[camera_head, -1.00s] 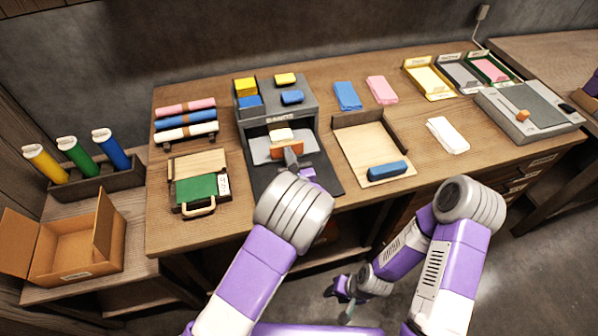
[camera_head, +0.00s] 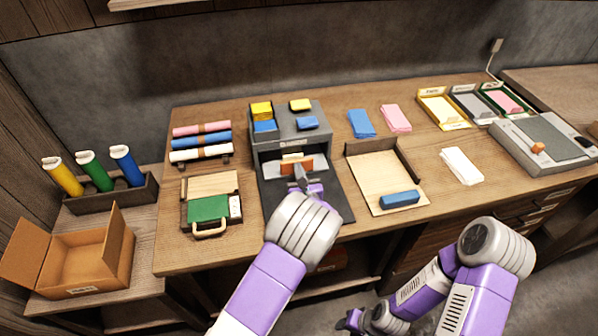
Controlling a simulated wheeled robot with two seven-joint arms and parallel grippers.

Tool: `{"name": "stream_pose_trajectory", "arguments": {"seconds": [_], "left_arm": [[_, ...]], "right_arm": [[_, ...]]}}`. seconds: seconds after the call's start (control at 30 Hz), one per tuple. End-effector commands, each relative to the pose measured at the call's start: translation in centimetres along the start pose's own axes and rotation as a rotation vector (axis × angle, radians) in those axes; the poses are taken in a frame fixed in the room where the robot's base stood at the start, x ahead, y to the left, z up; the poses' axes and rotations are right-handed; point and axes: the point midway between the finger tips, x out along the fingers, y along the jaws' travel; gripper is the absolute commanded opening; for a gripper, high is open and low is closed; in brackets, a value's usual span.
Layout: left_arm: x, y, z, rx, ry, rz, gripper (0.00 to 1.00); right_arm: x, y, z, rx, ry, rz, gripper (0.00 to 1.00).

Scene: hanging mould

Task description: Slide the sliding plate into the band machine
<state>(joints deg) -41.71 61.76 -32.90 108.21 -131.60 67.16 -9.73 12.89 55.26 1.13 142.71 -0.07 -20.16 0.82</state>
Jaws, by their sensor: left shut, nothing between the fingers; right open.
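The band machine (camera_head: 317,140) is a grey box with a front opening and a dark base, left of the table's middle. The sliding plate (camera_head: 271,168) is a light grey plate with an orange upright block (camera_head: 296,165) at its front. It lies inside the machine's opening, with a cream item on it partly hidden under the hood. My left gripper (camera_head: 302,175) is shut and empty, at the front of the orange block, seemingly touching it. My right gripper (camera_head: 347,323) is open and empty, low in front of the table at the bottom of the view.
A tan tray (camera_head: 372,172) holding a blue roll stands right of the machine. A green case (camera_head: 208,209) and a rack of rolls (camera_head: 201,142) are to its left. Folded cloths (camera_head: 461,166) and colored trays lie further right. An open cardboard box (camera_head: 85,265) stands far left.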

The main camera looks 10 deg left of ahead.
Motion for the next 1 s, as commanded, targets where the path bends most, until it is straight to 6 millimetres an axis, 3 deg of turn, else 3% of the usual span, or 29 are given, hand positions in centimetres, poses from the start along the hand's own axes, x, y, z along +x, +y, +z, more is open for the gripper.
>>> {"name": "stream_pose_trajectory", "arguments": {"seconds": [0.17,0.4,0.6,0.8,1.0], "left_arm": [[-2.6,-0.6,0.2,0.0,0.001,-0.006,0.0],[-8.3,-0.7,0.2,0.002,0.005,-0.009,0.0],[-11.7,-0.7,0.1,0.0,0.005,-0.008,0.0],[-13.0,-0.7,0.0,0.0,0.004,-0.006,0.0],[-13.1,-0.6,0.0,0.0,0.005,-0.005,0.0]], "right_arm": [[-0.5,-0.2,0.0,0.0,0.0,0.0,0.43],[-1.6,-0.6,0.1,0.0,0.0,0.0,0.43],[-2.1,-0.8,0.1,0.0,0.0,0.0,0.43],[-2.2,-0.8,0.1,0.0,0.0,0.0,0.43],[-2.2,-0.8,0.1,0.0,0.0,0.0,0.43]]}}
